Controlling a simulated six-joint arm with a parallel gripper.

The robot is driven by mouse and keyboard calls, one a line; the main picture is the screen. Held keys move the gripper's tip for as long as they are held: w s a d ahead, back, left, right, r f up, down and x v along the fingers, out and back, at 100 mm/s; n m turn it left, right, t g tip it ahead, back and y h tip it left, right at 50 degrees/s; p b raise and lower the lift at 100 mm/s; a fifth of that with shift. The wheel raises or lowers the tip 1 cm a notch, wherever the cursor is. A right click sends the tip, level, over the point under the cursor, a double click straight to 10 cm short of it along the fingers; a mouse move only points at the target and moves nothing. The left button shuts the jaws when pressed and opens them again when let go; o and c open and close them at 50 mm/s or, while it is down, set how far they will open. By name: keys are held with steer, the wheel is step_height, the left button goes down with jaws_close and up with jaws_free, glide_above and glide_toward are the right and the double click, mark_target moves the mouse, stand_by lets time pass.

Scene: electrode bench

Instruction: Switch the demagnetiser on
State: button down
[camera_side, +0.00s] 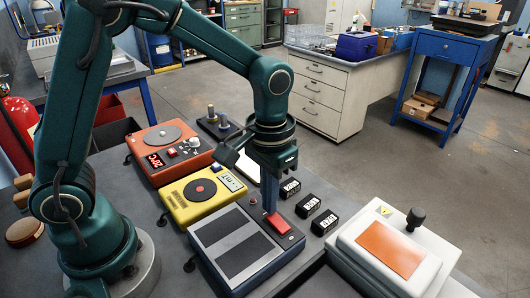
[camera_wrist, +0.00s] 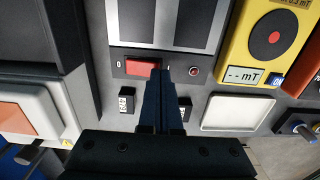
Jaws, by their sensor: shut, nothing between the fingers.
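The demagnetiser (camera_side: 236,243) is a grey box with two dark plates on top, on the bench in the side view. Its red rocker switch (camera_side: 279,223) is at its right end. In the wrist view the switch (camera_wrist: 139,67) has a 0 at its left end; its right end is partly hidden by my fingers. A small dark red lamp (camera_wrist: 194,71) is to the right of the switch and does not look lit. My gripper (camera_side: 270,208) is shut, empty and pointing down, its tips at or just above the switch. I cannot tell whether they touch.
A yellow meter (camera_side: 202,197) showing dashes and an orange hotplate (camera_side: 173,150) stand behind. Several small black numbered blocks (camera_side: 308,206) lie beside the demagnetiser. A white box (camera_side: 347,243) with an orange panel and black knob is at the right. A pale square tray (camera_wrist: 236,113) is nearby.

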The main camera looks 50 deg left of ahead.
steer(key=shift+f, duration=0.4)
step_height(320, 180, up, 6)
stand_by(1.0)
step_height(320, 180, up, 7)
steer(key=t, duration=0.3)
glide_above(240, 218)
steer(key=s+a+f+t, duration=0.2)
steer(key=s+f, duration=0.1)
steer(key=s, duration=0.3)
steer(key=shift+s+t, duration=0.15)
steer(key=shift+t, duration=0.15)
